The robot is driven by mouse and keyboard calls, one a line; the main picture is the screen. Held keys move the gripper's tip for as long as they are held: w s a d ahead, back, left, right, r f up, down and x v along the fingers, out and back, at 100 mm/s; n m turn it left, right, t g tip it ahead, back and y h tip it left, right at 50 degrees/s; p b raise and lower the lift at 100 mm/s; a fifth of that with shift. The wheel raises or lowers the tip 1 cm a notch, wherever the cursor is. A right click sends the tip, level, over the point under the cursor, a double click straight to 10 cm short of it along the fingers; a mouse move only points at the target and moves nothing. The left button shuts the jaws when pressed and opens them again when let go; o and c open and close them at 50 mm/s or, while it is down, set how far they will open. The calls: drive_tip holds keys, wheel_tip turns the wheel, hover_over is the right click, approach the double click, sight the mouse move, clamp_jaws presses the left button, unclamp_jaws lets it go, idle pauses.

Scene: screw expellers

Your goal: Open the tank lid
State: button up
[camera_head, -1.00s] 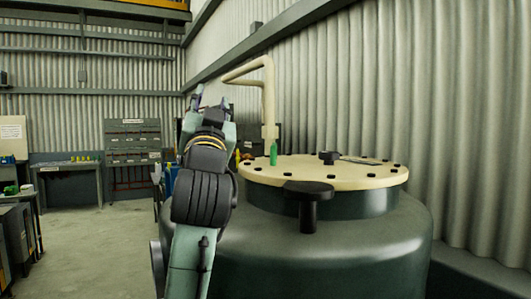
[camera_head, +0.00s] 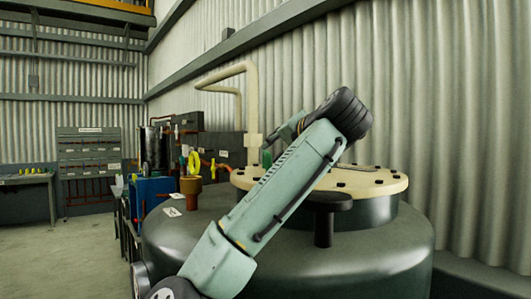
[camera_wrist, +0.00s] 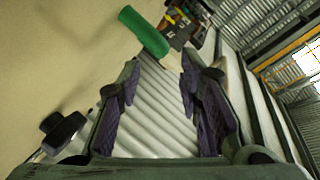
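The dark green tank (camera_head: 385,250) has a round cream lid (camera_head: 385,182) with black bolts around its rim. A black knobbed handle (camera_head: 325,215) stands upright on the tank in front of the lid. My arm crosses in front of the lid and hides part of it. The cream lid (camera_wrist: 50,60) fills the left there. A black knob (camera_wrist: 62,130) on it is left of the fingers, apart from them.
A small green piece (camera_head: 267,158) stands by the cream pipe (camera_head: 252,100) at the back of the lid; it also shows in the wrist view (camera_wrist: 145,32). The corrugated wall (camera_head: 450,110) is close behind the tank. A blue box (camera_head: 152,192) is at the left; floor there is clear.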

drive_tip(key=p+x, duration=0.2)
drive_tip(key=x, duration=0.6)
drive_tip(key=shift+p, duration=0.35)
drive_tip(key=shift+c, duration=0.2)
clamp_jaws()
